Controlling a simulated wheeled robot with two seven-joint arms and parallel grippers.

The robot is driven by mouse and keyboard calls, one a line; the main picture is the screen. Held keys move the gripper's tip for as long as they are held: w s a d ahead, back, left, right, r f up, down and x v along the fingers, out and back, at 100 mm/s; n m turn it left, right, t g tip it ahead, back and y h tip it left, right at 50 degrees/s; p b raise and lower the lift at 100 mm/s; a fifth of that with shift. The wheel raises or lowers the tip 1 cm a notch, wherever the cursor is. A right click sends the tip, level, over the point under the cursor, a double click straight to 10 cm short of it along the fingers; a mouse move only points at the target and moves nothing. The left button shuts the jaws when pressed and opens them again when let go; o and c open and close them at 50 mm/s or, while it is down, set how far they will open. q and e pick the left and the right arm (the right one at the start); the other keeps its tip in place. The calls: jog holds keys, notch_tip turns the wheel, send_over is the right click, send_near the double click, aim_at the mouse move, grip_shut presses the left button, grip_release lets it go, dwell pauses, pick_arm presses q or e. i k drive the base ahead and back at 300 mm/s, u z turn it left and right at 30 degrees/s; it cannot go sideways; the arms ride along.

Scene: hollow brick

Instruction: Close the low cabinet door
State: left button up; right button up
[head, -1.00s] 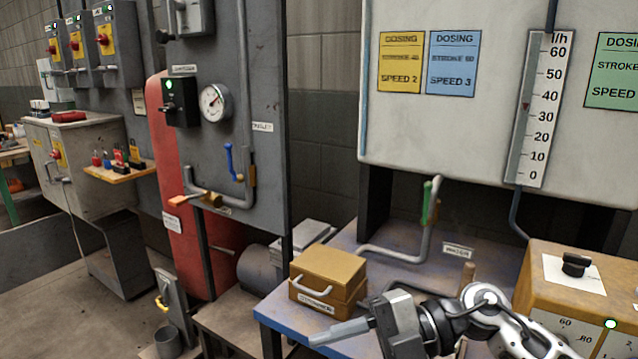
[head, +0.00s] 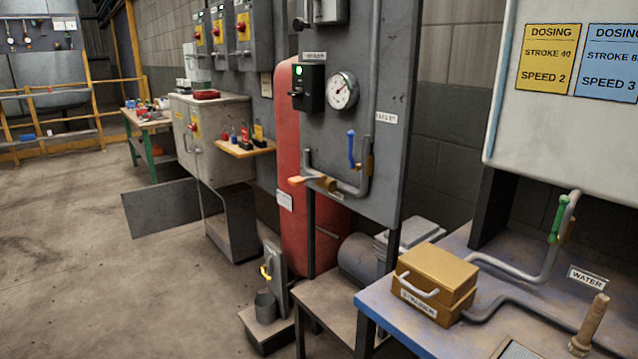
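The low cabinet (head: 237,222) is a dark grey open-fronted box under a beige control cabinet, left of centre in the head view. Its door (head: 160,208) is a flat grey panel that stands wide open, reaching out to the left over the floor. Part of the cabinet's interior shows. Neither of my grippers is in view.
A bench with a green leg (head: 133,150) and a yellow railing (head: 95,110) stand behind. A bucket (head: 265,307) by a post, a low table (head: 325,300) and the blue-edged bench (head: 405,330) stand at right. Concrete floor (head: 90,290) at left is clear.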

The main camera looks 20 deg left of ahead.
aim_at(150, 210)
jog(key=u, duration=2.2)
jog(key=i, duration=8.25)
jog(key=z, duration=3.7)
